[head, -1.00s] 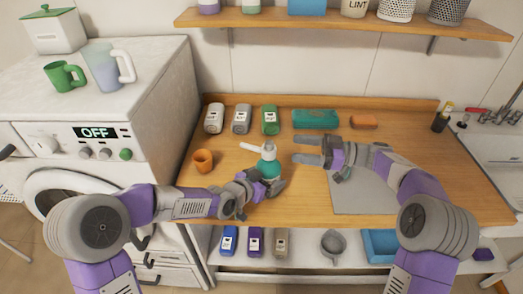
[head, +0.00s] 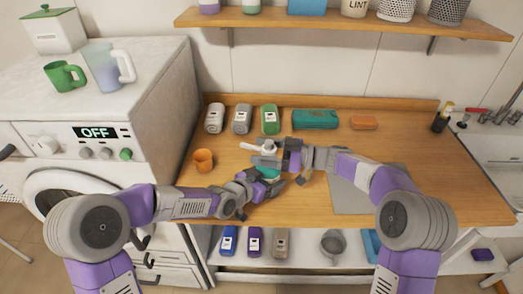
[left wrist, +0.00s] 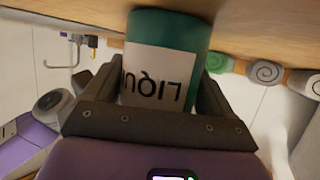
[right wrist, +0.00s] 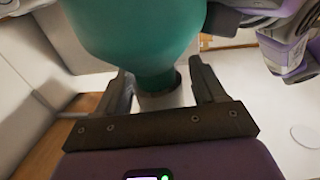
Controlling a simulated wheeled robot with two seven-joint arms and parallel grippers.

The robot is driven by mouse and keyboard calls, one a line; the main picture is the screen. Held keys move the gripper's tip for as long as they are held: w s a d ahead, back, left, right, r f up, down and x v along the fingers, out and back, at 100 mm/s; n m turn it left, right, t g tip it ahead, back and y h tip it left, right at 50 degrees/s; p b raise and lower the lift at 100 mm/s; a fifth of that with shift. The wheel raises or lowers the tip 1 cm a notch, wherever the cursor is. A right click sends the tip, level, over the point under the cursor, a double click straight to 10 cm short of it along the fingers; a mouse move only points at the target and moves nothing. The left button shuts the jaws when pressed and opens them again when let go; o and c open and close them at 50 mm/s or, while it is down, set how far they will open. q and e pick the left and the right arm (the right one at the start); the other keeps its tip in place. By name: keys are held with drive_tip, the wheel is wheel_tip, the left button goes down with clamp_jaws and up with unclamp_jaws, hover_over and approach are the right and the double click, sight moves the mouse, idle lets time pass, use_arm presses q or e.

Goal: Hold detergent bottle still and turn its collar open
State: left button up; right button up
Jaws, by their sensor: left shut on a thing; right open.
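The teal detergent bottle (head: 265,173) stands upright on the wooden counter, with a white pump top (head: 268,147). My left gripper (head: 268,187) is shut on its body; the left wrist view shows the labelled bottle (left wrist: 160,60) between the fingers. My right gripper (head: 268,155) is open at the bottle's top. In the right wrist view the bottle's shoulder (right wrist: 140,30) narrows to a pale collar (right wrist: 160,97) between the spread fingers, with visible gaps beside it. In the head view my right gripper partly covers the neck.
A grey mat (head: 352,200) lies to the right, under my right arm.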

use_arm(q)
drive_tip(key=shift+r, duration=0.1)
use_arm(e)
drive_tip(key=shift+a, duration=0.3)
clamp_jaws()
drive_tip(key=shift+n+g, duration=1.1)
drive_tip(key=shift+g, duration=0.7)
drive_tip(key=shift+s+n+g, duration=0.2)
drive_tip(key=shift+n+g, duration=0.3)
drive_tip(key=shift+g, duration=0.3)
unclamp_jaws()
